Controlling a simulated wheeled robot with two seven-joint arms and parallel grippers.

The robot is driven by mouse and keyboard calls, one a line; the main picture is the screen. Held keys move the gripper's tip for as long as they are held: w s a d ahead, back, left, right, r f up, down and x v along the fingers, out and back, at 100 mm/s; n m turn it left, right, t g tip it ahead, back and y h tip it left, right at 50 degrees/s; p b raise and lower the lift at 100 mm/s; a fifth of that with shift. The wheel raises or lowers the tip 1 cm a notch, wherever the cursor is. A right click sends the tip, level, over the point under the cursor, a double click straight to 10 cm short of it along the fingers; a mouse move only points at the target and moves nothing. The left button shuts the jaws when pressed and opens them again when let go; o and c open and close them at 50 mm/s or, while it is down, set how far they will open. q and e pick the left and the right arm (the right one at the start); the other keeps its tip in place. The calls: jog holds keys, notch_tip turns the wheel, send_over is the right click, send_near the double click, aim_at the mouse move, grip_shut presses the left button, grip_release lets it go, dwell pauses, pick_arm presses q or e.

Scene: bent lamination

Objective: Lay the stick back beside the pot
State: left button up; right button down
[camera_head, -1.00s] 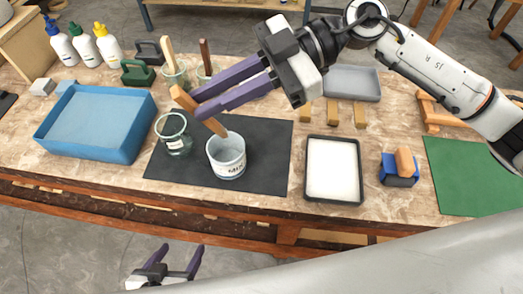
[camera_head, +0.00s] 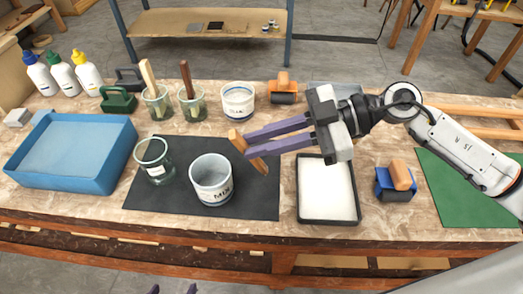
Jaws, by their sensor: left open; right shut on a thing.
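The wooden stick (camera_head: 258,164) is held in my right gripper (camera_head: 247,143), which is shut on it near its upper end. The stick is tilted, its lower end pointing down toward the black mat to the right of the pot. I cannot tell whether that end touches the mat. The white pot marked MIX (camera_head: 212,183) stands upright on the black mat (camera_head: 254,200), its mouth open and apart from the stick. My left gripper (camera_head: 173,290) shows only its fingertips at the bottom edge; they are apart and empty.
A glass jar (camera_head: 154,161) stands left of the pot. A white-filled tray (camera_head: 328,190) lies right of the mat. Behind are two jars with upright handles (camera_head: 158,106) and a labelled tub (camera_head: 238,101). A blue tray (camera_head: 68,152) is at left. The mat's right part is bare.

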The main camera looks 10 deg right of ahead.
jog(key=shift+f, duration=1.25)
jog(key=shift+f, duration=0.1)
jog(key=c, duration=1.7)
grip_release()
jog(key=b+v, duration=0.1)
jog(key=v, duration=1.1)
jog(key=shift+b, duration=0.35)
